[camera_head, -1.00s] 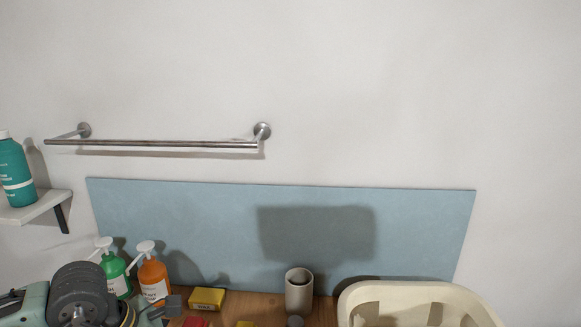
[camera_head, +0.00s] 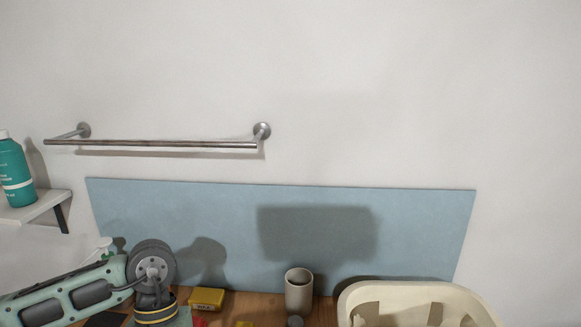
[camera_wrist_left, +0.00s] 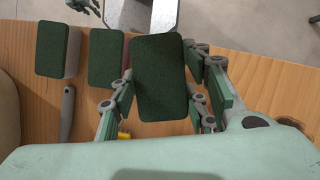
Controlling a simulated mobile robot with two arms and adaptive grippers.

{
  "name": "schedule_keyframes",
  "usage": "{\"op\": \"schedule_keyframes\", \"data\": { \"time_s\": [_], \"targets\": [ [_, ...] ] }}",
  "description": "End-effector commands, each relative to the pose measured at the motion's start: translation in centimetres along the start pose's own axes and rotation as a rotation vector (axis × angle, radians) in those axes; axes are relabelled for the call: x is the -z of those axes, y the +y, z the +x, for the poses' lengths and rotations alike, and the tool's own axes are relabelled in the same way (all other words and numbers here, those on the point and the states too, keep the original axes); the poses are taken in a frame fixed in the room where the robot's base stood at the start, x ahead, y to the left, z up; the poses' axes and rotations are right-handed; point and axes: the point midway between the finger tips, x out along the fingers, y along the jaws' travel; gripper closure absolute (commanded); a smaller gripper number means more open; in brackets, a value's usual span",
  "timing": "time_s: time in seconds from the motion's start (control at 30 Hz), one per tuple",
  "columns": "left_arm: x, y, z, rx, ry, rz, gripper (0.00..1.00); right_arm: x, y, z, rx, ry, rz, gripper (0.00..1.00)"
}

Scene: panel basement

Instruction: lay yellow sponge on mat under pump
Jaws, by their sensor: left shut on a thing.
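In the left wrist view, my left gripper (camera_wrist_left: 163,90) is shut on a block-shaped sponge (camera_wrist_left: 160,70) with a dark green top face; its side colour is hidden. In the head view my left arm's wrist (camera_head: 153,265) is low at left, and its fingertips are below the frame. A white pump top (camera_head: 105,244) shows behind my arm, its bottle mostly hidden. A dark flat patch (camera_head: 106,320) lies below my arm; I cannot tell if it is the mat. What looks like my right gripper (camera_wrist_left: 85,5) is at the wrist view's top edge, its opening unclear.
Two more green-topped sponges (camera_wrist_left: 54,48) (camera_wrist_left: 106,55) lie on the wooden counter. A labelled yellow box (camera_head: 206,299), a grey cup (camera_head: 299,290) and a cream basket (camera_head: 412,290) stand along the back. A towel bar (camera_head: 160,143) is on the wall above.

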Motion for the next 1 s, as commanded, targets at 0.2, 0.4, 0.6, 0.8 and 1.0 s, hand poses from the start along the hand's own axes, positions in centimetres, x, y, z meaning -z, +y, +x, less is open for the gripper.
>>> {"op": "schedule_keyframes", "data": {
  "time_s": [0.2,0.4,0.6,0.8,1.0],
  "targets": [
    [-0.6,0.0,0.2,0.070,0.003,0.171,0.69,0.0,0.0,0.0,0.000,0.000,0.000,0.60],
    [-0.5,0.0,0.2,0.069,0.002,0.168,0.69,0.0,0.0,0.0,0.000,0.000,0.000,0.60],
    [1.9,0.5,-0.6,-0.040,-0.001,-0.087,0.69,0.0,0.0,0.2,0.000,0.000,0.000,0.60],
    [5.9,1.2,-2.6,-0.246,-0.005,-0.577,0.69,-0.1,0.0,0.5,0.000,0.000,0.000,0.60],
    [9.3,1.4,-4.9,-0.436,-0.003,-1.026,0.69,-0.1,0.0,0.8,0.000,0.000,0.000,0.60]
  ]
}}
